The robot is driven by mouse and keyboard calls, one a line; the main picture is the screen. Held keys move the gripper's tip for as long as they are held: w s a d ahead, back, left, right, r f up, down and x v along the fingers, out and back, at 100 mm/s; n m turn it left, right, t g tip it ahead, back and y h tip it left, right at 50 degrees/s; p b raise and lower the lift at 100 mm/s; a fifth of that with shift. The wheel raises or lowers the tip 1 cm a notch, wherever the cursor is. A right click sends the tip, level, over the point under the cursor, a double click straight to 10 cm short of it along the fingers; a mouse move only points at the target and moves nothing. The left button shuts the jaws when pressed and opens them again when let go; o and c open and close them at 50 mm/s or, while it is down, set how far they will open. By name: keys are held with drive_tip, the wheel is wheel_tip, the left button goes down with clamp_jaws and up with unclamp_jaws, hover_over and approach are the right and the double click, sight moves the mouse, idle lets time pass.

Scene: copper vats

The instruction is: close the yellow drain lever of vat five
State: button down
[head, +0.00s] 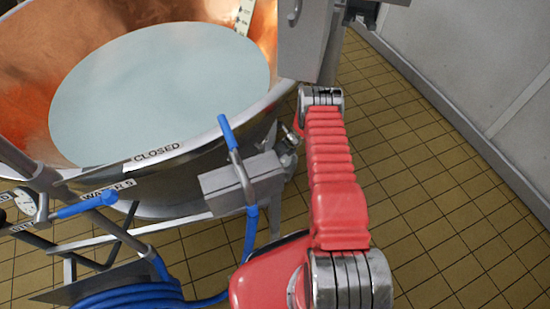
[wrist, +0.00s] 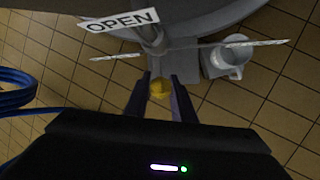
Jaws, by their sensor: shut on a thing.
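A white label reading OPEN (wrist: 120,20) is just above and left of the lever. The lever and my gripper cannot be made out there.
A white jug-like vessel (wrist: 232,58) is right of the lever. Tiled floor (head: 420,190) is clear at right.

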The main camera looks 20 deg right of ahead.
drive_tip(key=shift+w+d+y, duration=0.15)
drive_tip(key=shift+d+y, duration=0.15)
drive_tip(key=shift+w+d+f+g+y, duration=0.1)
drive_tip(key=shift+d+g+y, duration=0.05)
drive_tip(key=shift+g+y, duration=0.15)
drive_tip(key=shift+w+d+f+m+g+y, duration=0.2)
drive_tip(key=shift+d+m+g+y, duration=0.1)
drive_tip(key=shift+y, duration=0.4)
drive_tip(key=shift+w+d+f+m+g+y, duration=0.1)
drive_tip(key=shift+w+d+m+g+y, duration=0.15)
drive_tip(key=shift+y, duration=0.45)
idle(0.5)
drive_tip(key=c, duration=1.9)
unclamp_jaws()
drive_tip(key=shift+o, duration=0.8)
drive_tip(key=shift+s, duration=0.15)
drive_tip(key=v, duration=1.3)
drive_tip(key=shift+d+r, duration=0.15)
drive_tip(key=shift+r, duration=0.1)
